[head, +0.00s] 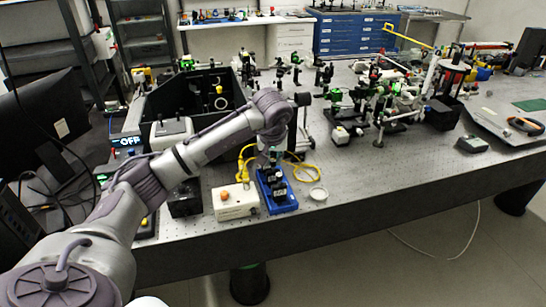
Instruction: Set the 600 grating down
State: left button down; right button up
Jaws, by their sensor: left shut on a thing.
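My left gripper (270,158) points down over the blue holder (286,207) near the front edge of the optical bench. It is shut on a small dark piece, which I take to be the 600 grating; the fingers and the piece are too small to read a label. The blue holder carries small black blocks (279,190). I cannot tell whether the held piece touches the holder or hangs just above it. My right gripper is not in view.
A white box with an orange knob (236,203) stands left of the holder. A small round dish (318,193) and yellow cables (304,170) lie to its right. A black enclosure (190,95) and optic mounts stand behind. The bench front right of the dish (400,178) is clear.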

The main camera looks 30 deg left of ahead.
pick_arm(q)
jog(key=c, duration=1.1)
grip_release()
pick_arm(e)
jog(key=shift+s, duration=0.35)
pick_arm(q)
jog(key=shift+r, duration=0.45)
jog(key=b+v, duration=0.1)
jog(key=v, duration=1)
jog(key=shift+s+b, duration=0.15)
jog(key=shift+b, duration=0.15)
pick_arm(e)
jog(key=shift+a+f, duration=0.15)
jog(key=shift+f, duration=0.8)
pick_arm(q)
jog(key=shift+d+r, duration=0.1)
jog(key=shift+d, duration=0.05)
